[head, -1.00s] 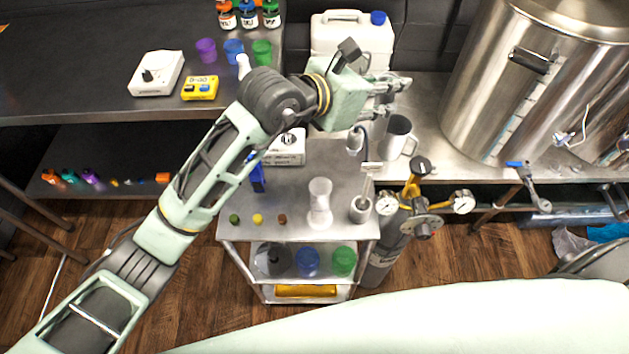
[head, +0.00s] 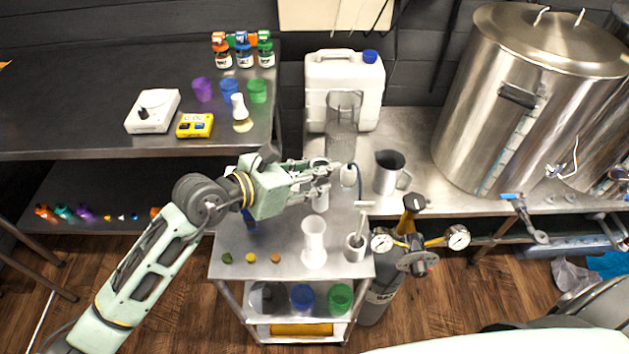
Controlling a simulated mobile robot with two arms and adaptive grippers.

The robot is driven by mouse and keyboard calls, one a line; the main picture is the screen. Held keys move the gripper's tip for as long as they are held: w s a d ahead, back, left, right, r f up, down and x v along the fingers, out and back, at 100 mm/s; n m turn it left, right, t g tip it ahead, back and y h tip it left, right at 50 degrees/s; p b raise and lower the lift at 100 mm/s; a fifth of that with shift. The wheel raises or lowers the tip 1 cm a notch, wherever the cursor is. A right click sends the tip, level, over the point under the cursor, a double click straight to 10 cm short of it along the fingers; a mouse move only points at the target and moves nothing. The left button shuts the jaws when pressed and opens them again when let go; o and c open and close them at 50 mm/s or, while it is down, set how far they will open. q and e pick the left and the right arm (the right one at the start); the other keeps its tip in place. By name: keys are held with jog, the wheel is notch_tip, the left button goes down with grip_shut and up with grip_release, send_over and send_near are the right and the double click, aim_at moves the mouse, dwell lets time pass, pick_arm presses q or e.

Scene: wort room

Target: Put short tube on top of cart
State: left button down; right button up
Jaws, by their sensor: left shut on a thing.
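The short tube (head: 320,202) is a pale grey cylinder, upright in the fingers of my left gripper (head: 322,178). The gripper is shut on it, and the fingers hide its middle. It is over the back part of the cart's grey metal top (head: 285,238). I cannot tell whether its bottom touches the surface. A taller clear tube (head: 342,130) stands on the bench behind, in front of a white canister. My right gripper is not in view.
On the cart top stand a white waisted vessel (head: 314,245), a cup with a pestle (head: 355,246) and small coloured pieces (head: 250,258). A gas cylinder with gauges (head: 412,240) stands right of the cart. A steel jug (head: 388,172) is on the bench.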

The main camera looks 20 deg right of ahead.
aim_at(314, 185)
pick_arm(q)
notch_tip(314, 185, down, 4)
jog(key=shift+r, duration=0.1)
jog(key=shift+f, duration=0.25)
jog(key=c, duration=1.3)
grip_release()
